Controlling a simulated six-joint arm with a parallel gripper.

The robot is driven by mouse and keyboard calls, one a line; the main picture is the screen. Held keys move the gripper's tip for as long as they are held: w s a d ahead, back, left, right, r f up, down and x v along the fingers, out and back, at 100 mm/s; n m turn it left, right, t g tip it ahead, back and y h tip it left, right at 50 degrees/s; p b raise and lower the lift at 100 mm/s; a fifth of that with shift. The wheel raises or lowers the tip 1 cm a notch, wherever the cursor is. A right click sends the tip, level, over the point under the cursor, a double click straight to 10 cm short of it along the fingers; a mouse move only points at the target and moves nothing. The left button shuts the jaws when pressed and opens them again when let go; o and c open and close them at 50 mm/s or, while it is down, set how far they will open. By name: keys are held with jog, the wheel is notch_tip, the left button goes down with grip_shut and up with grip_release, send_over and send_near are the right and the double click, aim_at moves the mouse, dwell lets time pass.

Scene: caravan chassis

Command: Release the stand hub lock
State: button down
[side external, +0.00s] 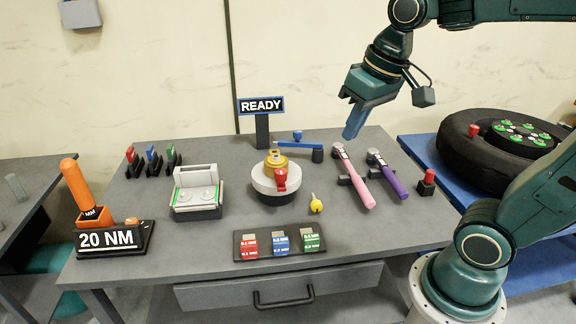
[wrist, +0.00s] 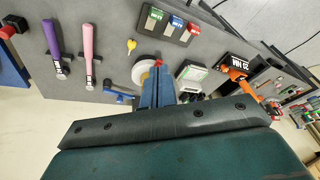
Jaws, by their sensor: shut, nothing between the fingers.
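The stand hub is a round white-and-dark stand (side external: 270,193) with a gold hub (side external: 272,161) on top, in the middle of the grey table. A red lever (side external: 281,178) sits on the hub's front. In the wrist view the white stand (wrist: 141,70) is partly hidden behind my fingers. A blue lever (side external: 290,145) lies behind the stand; it also shows in the wrist view (wrist: 118,97). Which part is the lock I cannot tell for certain. My gripper (side external: 355,122) is shut and empty, in the air above and right of the stand, touching nothing.
Pink (side external: 358,180) and purple (side external: 388,178) handled tools lie right of the stand. A yellow piece (side external: 316,204) lies near it. A white-topped device (side external: 197,191) stands left, colored blocks (side external: 280,242) in front. A READY sign (side external: 262,106) stands behind. A wheel (side external: 505,140) lies right.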

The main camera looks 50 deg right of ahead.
jog(key=w+d+f+m+g, duration=0.1)
jog(key=w+d+m+g, duration=0.15)
jog(key=w, duration=0.45)
jog(key=m+g+y, duration=0.1)
send_over(317, 206)
jog(key=w+a, duration=0.2)
jog(key=a, duration=0.1)
notch_tip(317, 206, down, 5)
jog(key=w+d+f+m+g+y, duration=0.1)
jog(key=w+d+f, duration=0.2)
jog(key=d+f, duration=0.3)
jog(key=w+d+f+m+g+y, duration=0.1)
jog(key=w+d+f+m+g, duration=0.1)
jog(key=d+f, duration=0.4)
jog(key=shift+w+f, duration=0.65)
jog(key=shift+f, duration=1.3)
jog(key=shift+f+m, duration=0.15)
jog(key=shift+m, duration=0.1)
jog(key=x, duration=0.9)
jog(key=shift+s, duration=0.15)
jog(key=shift+s+a+f, duration=0.2)
jog(key=shift+f, duration=0.1)
jog(key=shift+s+a, duration=1.25)
